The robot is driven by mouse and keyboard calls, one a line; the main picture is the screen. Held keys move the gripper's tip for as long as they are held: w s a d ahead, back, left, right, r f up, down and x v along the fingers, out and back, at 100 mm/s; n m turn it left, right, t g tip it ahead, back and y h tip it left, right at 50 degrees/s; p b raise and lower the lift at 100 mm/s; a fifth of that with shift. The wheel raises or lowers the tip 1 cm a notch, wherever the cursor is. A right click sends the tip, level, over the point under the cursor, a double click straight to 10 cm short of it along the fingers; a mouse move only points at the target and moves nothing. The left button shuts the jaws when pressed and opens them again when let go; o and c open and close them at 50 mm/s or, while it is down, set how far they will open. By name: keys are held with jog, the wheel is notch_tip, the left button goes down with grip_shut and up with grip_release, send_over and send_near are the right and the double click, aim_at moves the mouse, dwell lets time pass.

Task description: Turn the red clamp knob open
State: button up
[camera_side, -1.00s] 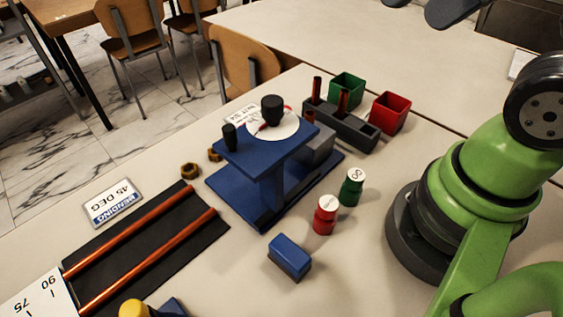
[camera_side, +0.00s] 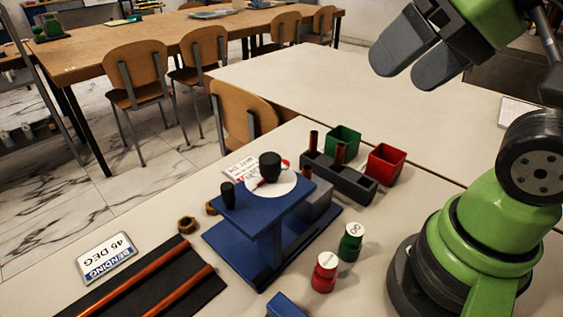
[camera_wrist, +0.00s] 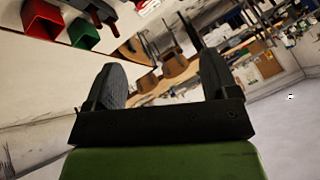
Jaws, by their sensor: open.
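The blue gauge rig (camera_side: 262,214) stands mid-table in the side view. A black knob (camera_side: 270,166) sits on its white dial (camera_side: 283,188), which has red marks. A smaller black knob (camera_side: 228,195) is at the plate's left end. A small red part (camera_side: 307,172) shows at the rig's far right edge; I cannot tell whether it is the clamp knob. A separate red, white-topped piece (camera_side: 325,272) stands on the table before the rig. My gripper (camera_side: 407,76) is open and empty, high above the table and well right of the rig. Its fingers also show in the wrist view (camera_wrist: 160,72).
A green, white-topped piece (camera_side: 350,243) stands beside the red one. A dark rack (camera_side: 340,177) with copper rods, a green bin (camera_side: 343,142) and a red bin (camera_side: 385,165) stand behind the rig. A copper-railed black mat (camera_side: 200,290) lies front left. The far table is mostly clear.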

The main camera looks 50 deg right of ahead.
jog(key=shift+w+m, duration=0.25)
jog(key=shift+m, duration=0.05)
jog(key=c, duration=0.3)
jog(key=w+m+g, duration=0.1)
jog(key=w+m, duration=0.1)
jog(key=w+f+m, duration=0.1)
jog(key=w+m, duration=0.2)
jog(key=shift+w+d+f+g, duration=0.15)
jog(key=shift+w+d+g, duration=0.1)
jog(key=shift+g, duration=0.15)
jog(key=c, duration=0.3)
jog(key=m+g+y, duration=0.2)
jog(key=m+g, duration=0.1)
jog(key=m, duration=1.2)
send_near(284, 163)
jog(key=x, duration=1)
jog(key=c, duration=0.6)
